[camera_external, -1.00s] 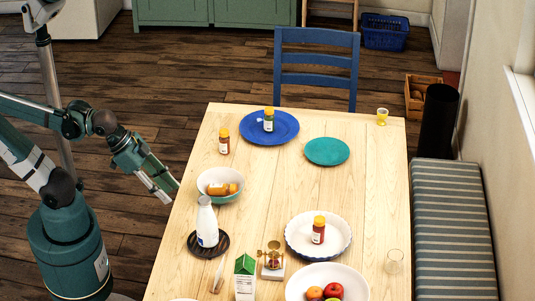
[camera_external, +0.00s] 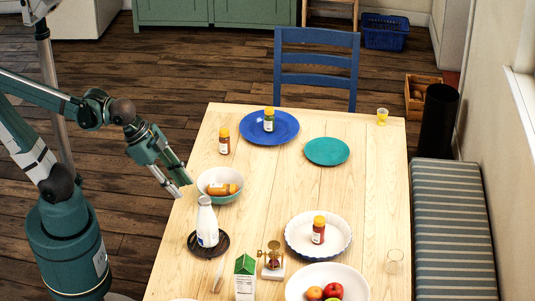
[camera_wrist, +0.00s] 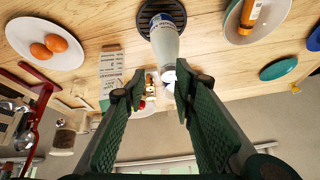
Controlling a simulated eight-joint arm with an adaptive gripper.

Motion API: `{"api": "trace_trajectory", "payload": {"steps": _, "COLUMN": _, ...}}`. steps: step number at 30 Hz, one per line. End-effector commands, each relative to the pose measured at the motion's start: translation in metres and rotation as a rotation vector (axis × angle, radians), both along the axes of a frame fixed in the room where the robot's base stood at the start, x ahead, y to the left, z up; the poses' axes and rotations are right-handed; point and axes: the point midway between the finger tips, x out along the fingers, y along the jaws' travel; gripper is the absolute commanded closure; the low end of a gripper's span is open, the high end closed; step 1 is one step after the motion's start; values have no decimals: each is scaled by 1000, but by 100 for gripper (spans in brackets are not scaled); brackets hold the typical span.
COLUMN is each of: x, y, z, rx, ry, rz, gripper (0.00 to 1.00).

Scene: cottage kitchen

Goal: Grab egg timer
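No egg timer can be told for sure. A small yellow cup-like object (camera_external: 382,116) stands at the table's far right corner, too small to identify. A brass-coloured device on a white base (camera_external: 272,262) stands beside the milk carton near the front. It seems to show small between my fingers in the wrist view (camera_wrist: 151,82). My gripper (camera_external: 182,189) is at the table's left edge, near the bowl and bottle, apart from both candidates. In the wrist view my gripper (camera_wrist: 161,88) has its two fingers spread, with nothing held between them.
A white bottle (camera_external: 207,224) on a dark round trivet (camera_external: 193,242) and a bowl (camera_external: 212,199) holding an orange bottle stand close to my gripper. A green-topped carton (camera_external: 245,278) and white fluted dish (camera_external: 296,240) are nearer the front. The table's middle is mostly clear.

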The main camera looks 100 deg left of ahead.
Motion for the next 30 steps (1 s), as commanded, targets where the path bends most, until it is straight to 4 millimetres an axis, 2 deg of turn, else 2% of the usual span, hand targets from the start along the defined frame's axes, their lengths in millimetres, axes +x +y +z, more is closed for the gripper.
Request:
{"api": "trace_trajectory", "payload": {"steps": 4, "x": 19, "y": -3, "z": 12, "rx": 34, "ry": 29, "rz": -65, "gripper": 73}}
{"api": "trace_trajectory", "payload": {"steps": 15, "x": 65, "y": -11, "z": 27, "rx": 117, "ry": 102, "rz": -236, "gripper": 73}}
{"api": "trace_trajectory", "payload": {"steps": 30, "x": 129, "y": -22, "z": 32, "rx": 210, "ry": 196, "rz": -475, "gripper": 73}}
